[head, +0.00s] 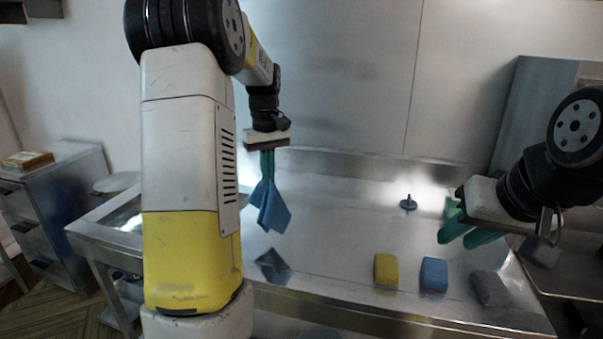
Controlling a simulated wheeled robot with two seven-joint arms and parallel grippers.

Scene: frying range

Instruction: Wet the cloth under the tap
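A blue cloth (272,209) hangs in folds from my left gripper (267,168), whose green fingers are shut on its top. The cloth is above the steel counter (340,215), with a dark reflection below it. My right gripper (466,232) is at the right, above the counter; its green fingers look apart and nothing shows between them. I cannot make out a tap; my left arm hides part of the counter's left side. A bright recess (128,219), possibly a basin, shows partly left of that arm.
A yellow sponge (386,270), a blue sponge (433,274) and a grey block (490,288) lie along the counter's front edge. A small dark fitting (408,202) stands farther back. A grey drawer cabinet (55,205) is at the far left. The counter's middle is clear.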

